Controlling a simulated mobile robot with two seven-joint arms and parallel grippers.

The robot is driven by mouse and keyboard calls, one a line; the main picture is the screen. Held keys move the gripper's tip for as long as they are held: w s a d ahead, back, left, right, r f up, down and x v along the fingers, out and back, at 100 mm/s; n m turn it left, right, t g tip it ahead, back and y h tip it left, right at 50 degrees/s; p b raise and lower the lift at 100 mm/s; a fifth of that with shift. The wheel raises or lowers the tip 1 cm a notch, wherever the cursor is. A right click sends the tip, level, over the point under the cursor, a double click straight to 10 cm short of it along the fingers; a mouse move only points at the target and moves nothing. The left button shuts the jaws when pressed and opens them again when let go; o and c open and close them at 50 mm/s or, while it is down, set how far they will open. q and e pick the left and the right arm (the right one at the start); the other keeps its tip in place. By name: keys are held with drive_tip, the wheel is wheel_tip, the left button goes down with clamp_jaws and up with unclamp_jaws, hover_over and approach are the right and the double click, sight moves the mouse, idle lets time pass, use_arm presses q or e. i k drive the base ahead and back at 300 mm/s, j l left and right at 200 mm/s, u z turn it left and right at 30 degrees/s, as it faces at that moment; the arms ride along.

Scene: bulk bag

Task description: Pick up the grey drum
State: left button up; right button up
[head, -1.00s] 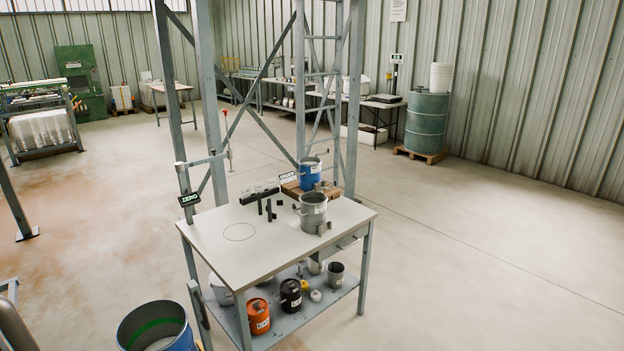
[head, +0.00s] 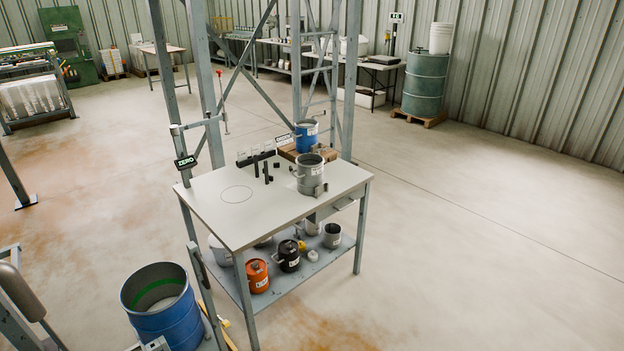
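A small grey drum (head: 311,176), open at the top with a label and side handles, stands upright on the right part of the white-topped table (head: 212,205). A small blue drum (head: 306,136) stands just behind it on a brown wooden board. Neither of my grippers shows in the head view, so I cannot tell their state.
Orange drum (head: 257,275), black drum (head: 289,256) and grey pails stand on the table's lower shelf. Large open blue drum (head: 165,310) is at front left. Steel posts rise behind the table. Green-grey barrel (head: 425,84) stands far back. Floor to the right is clear.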

sight(309, 177)
drive_tip(key=i+u, duration=0.1)
drive_tip(key=u, duration=0.25)
drive_tip(key=i+l+u, duration=0.1)
drive_tip(key=u, duration=0.3)
drive_tip(key=l+u, duration=0.15)
drive_tip(key=u, duration=0.2)
drive_tip(key=i+l+u, duration=0.2)
drive_tip(key=l, duration=0.15)
drive_tip(key=i+l+u, duration=0.15)
drive_tip(key=l, duration=0.15)
drive_tip(key=l+u, duration=0.2)
drive_tip(key=l, duration=0.15)
drive_tip(key=i+l, duration=0.1)
drive_tip(key=l, duration=0.25)
drive_tip(key=i+l+u, duration=0.1)
drive_tip(key=l, duration=0.25)
drive_tip(key=l+u, duration=0.1)
drive_tip(key=l, duration=0.3)
drive_tip(key=i, duration=0.05)
